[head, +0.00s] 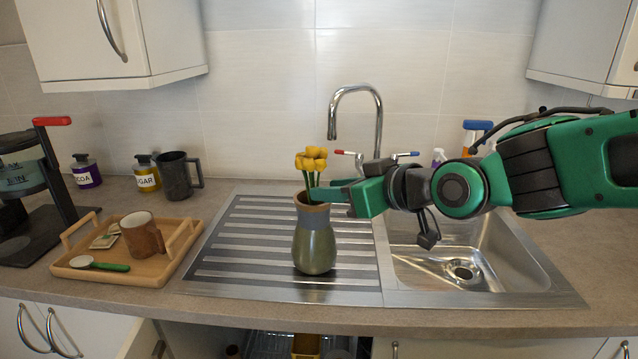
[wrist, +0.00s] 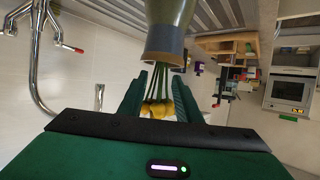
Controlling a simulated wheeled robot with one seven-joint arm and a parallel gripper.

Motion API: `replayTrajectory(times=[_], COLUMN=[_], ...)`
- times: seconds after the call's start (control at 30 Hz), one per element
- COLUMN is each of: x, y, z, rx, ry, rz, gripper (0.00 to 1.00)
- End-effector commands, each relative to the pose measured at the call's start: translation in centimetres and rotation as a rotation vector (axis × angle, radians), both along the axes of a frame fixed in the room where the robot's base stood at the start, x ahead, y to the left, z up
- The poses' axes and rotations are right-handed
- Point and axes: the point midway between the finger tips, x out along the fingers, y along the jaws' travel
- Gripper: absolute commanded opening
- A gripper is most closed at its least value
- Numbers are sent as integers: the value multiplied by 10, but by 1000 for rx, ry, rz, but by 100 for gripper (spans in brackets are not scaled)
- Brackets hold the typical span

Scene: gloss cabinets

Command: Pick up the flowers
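The yellow flowers (head: 311,160) stand on green stems in a grey-green vase (head: 314,245) with a brown rim. The vase is upright on the ribbed drainboard left of the sink. My gripper (head: 328,191) reaches in from the right at the height of the stems, just above the vase rim. In the wrist view my gripper (wrist: 158,88) has its two fingers apart, one on each side of the stems. The yellow blooms (wrist: 157,109) show between the fingers near the palm, and the vase (wrist: 165,42) is beyond the fingertips.
The sink basin (head: 440,268) lies under my arm. A wooden tray (head: 150,270) with a mug (head: 142,238) stands to the left. A dark pitcher (head: 175,177) stands behind it. Spray bottles are at the back right.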

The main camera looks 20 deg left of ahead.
Motion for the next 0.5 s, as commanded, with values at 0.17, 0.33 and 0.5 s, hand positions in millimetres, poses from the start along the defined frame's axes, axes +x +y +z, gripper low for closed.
replayTrajectory(times=[0.17, 0.33, 0.5], x=[11, 16, 16], y=[18, 25, 25], z=[-12, -15, -15], rx=[-1, -1, -1], ry=[2, 1, 1], rz=[3, 1, 0], gripper=[31, 31, 31])
